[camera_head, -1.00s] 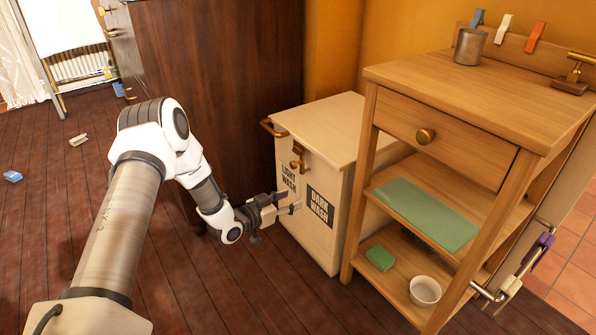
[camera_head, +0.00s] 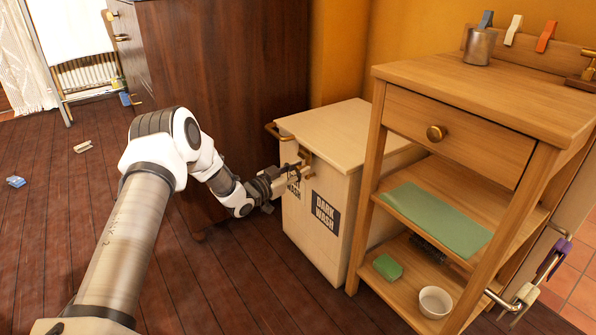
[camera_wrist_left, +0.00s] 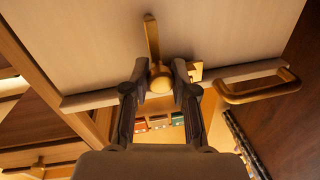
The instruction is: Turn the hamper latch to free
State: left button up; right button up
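The cream hamper (camera_head: 330,140) stands between the dark cabinet and the wooden cart. Its brass latch (camera_head: 305,155) is at the top of the front face, partly hidden by my gripper. In the left wrist view the latch (camera_wrist_left: 160,80) shows a round knob and a long lever pointing up in that picture. My left gripper (camera_head: 296,172) is at the latch. In the wrist view its two fingers (camera_wrist_left: 160,72) stand apart, one on each side of the knob; contact is not clear. My right gripper is not in view.
A brass handle (camera_wrist_left: 260,88) sits beside the latch on the hamper. The dark cabinet (camera_head: 220,80) stands close on the left of the hamper. The wooden cart (camera_head: 470,100) stands close on the right. The floor in front is clear.

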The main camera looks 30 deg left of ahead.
pick_arm(q)
grip_shut()
jog(key=shift+d+m, duration=0.1)
jog(key=shift+m, duration=0.2)
jog(key=shift+s+d+r+m+p, duration=0.15)
jog(key=shift+d+m+p, duration=0.1)
jog(key=shift+m+p, duration=0.55)
jog(key=shift+s+d+f+m+t+h+p, duration=0.15)
jog(key=shift+d+f+m+h+p, duration=0.4)
jog(key=shift+m, duration=1.2)
jog(key=shift+s+d+f+m+t+p, duration=0.25)
jog(key=shift+m+p, duration=0.7)
jog(key=shift+m, duration=0.85)
jog(key=shift+s+d+f+m+t+h+p, duration=0.1)
jog(key=shift+d+f+m+h+p, duration=0.5)
jog(key=shift+m, duration=1.15)
jog(key=shift+a+r+y, duration=0.1)
jog(key=shift+r+y, duration=0.1)
jog(key=shift+y, duration=0.15)
